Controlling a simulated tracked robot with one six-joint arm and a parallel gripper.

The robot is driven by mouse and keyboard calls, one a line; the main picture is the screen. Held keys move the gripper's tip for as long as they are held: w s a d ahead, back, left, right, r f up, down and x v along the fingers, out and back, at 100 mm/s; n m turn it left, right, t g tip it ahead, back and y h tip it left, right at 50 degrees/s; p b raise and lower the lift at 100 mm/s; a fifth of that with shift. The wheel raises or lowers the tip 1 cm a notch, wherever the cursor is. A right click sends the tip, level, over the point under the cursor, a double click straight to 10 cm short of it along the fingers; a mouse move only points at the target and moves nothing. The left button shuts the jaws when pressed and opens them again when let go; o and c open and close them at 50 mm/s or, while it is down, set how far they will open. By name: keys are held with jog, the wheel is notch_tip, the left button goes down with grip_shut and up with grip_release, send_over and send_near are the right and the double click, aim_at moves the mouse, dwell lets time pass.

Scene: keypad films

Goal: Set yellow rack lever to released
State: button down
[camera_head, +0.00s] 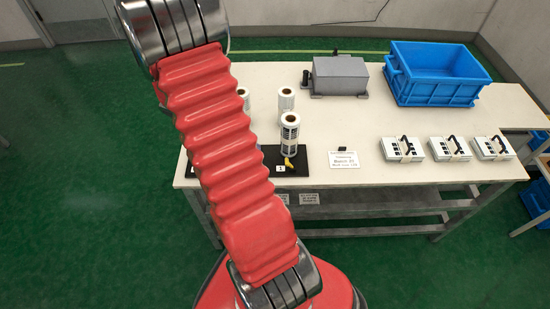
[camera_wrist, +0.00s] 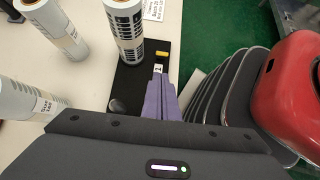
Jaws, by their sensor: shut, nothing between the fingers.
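The yellow rack lever (camera_head: 289,163) is at the front of a black rack (camera_head: 309,158) on the table, below a film roll (camera_head: 290,133) standing on the rack. In the wrist view the lever (camera_wrist: 161,55) shows as a short yellow piece beside the base of that roll (camera_wrist: 125,32). My gripper (camera_wrist: 159,80) shows there as purple fingers, shut and empty. The fingertips appear just short of the lever, near a small white label on the rack (camera_wrist: 128,82); I cannot tell whether they touch it. In the head view my red arm hides the gripper.
Other film rolls (camera_head: 286,104) stand close behind the rack. A white sign (camera_head: 345,160) is at its right. Several keypad units (camera_head: 403,149), a grey box (camera_head: 340,76) and a blue crate (camera_head: 436,94) are farther right on the table (camera_head: 380,120). The table's middle is clear.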

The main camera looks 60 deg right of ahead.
aim_at(289, 164)
jog(key=shift+s, duration=0.1)
jog(key=x, duration=1)
jog(key=shift+d, duration=0.2)
jog(key=shift+a, duration=0.15)
jog(key=shift+r, duration=0.1)
jog(key=shift+r, duration=0.1)
